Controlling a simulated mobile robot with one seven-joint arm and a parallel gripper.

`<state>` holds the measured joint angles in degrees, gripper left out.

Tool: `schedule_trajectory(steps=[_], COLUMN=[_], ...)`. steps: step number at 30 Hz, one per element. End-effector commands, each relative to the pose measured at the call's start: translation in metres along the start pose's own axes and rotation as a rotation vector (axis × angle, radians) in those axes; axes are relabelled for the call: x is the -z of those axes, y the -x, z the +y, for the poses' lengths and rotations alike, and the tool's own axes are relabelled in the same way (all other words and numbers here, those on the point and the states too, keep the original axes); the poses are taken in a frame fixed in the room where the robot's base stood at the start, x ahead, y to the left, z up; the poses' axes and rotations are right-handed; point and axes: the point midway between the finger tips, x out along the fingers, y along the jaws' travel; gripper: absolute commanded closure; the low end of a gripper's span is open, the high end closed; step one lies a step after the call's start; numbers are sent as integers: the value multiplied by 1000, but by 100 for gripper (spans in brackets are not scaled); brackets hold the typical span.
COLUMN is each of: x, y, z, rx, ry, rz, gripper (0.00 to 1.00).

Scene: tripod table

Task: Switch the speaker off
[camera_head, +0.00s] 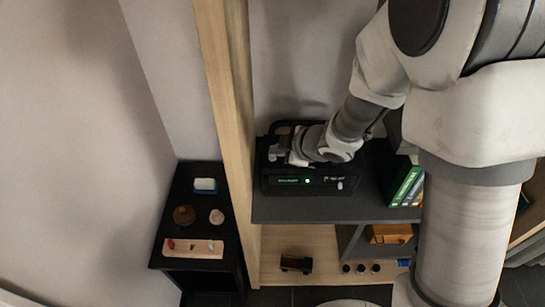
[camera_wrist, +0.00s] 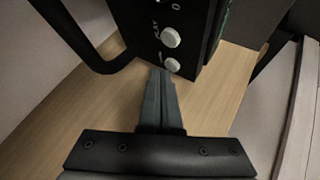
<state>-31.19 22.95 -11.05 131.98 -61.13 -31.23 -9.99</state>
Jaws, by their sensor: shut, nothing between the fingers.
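The black speaker (camera_head: 285,182) stands on the dark shelf in the head view, with small green lights on its front and a black handle. In the wrist view the speaker (camera_wrist: 187,12) shows its dark top panel with two round white buttons (camera_wrist: 171,37), one near the lettering "PLAY". My gripper (camera_head: 277,150) is over the speaker's left part in the head view. In the wrist view my gripper (camera_wrist: 158,75) is shut and empty, its fingertips just below the lower white button. I cannot tell whether they touch the speaker.
A pale wooden post (camera_head: 228,110) rises left of the speaker. Books (camera_head: 407,185) stand to its right on the shelf. A black side table (camera_head: 170,240) at left holds several small items. A small dark toy truck (camera_head: 296,263) sits on the lower shelf.

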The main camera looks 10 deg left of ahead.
Motion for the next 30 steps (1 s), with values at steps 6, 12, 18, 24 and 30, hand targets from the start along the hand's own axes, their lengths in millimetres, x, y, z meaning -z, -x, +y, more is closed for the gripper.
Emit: schedule_trajectory(steps=[6,12,18,24,30], x=[0,-1,-2,-4,-4], y=[0,-1,-2,-4,-5], z=[0,0,-2,-3,-4], rx=[0,-1,-1,-1,-1], ry=[0,-1,-1,-2,-1], rz=[0,-1,-1,-1,-2], gripper=[100,100,100,100,100])
